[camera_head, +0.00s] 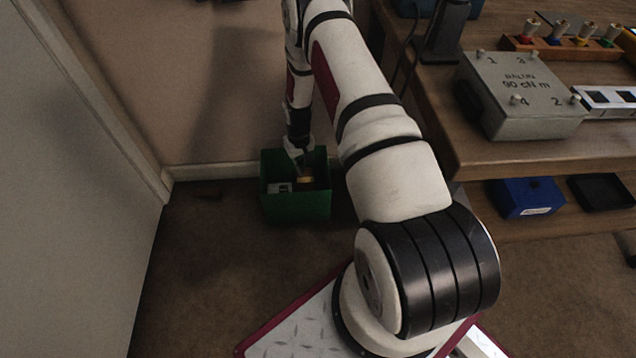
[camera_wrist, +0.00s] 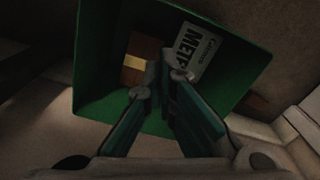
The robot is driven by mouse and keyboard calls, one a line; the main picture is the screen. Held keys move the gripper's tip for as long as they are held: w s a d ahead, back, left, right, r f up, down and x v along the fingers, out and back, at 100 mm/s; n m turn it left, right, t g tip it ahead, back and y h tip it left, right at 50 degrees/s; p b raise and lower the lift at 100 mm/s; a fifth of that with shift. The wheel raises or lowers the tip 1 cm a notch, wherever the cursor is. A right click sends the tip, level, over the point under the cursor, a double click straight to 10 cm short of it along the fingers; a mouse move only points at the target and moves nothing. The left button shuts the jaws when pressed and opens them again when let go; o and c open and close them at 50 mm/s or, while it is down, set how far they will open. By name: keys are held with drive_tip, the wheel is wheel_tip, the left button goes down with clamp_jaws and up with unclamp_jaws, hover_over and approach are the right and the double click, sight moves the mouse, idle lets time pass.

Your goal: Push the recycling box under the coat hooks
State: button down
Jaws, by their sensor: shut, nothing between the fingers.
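The recycling box is a green open-topped box (camera_head: 296,206) on the brown floor, close to the back wall and left of the workbench. It holds a white printed item and a brown item with a yellow band; both also show in the wrist view inside the green box (camera_wrist: 100,75). My gripper (camera_head: 299,160) points down at the box's opening. In the wrist view my gripper (camera_wrist: 158,85) has its fingertips close together over the contents, with nothing held. Whether the fingers touch a box wall cannot be told. No coat hooks show clearly; dark shapes hang at the wall's top edge.
The workbench (camera_head: 480,165) stands to the right, with a grey box (camera_head: 520,95) on top and a blue bin (camera_head: 527,197) on its lower shelf. A white door or panel (camera_head: 75,180) is at the left. The floor (camera_head: 220,260) left of the green box is mostly clear.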

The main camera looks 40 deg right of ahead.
drive_tip(key=s+f+b, duration=0.3)
drive_tip(key=f+b, duration=0.3)
drive_tip(key=f, duration=0.3)
drive_tip(key=shift+s+d+f, duration=0.2)
drive_tip(key=shift+d+f, duration=0.05)
drive_tip(key=shift+f, duration=0.05)
idle(0.4)
drive_tip(key=shift+s+a+p, duration=0.15)
drive_tip(key=shift+s+p, duration=0.1)
drive_tip(key=shift+s, duration=0.4)
drive_tip(key=shift+s+a+p, duration=0.15)
drive_tip(key=shift+s+p, duration=0.1)
drive_tip(key=shift+s, duration=0.4)
wheel_tip(320, 180, up, 12)
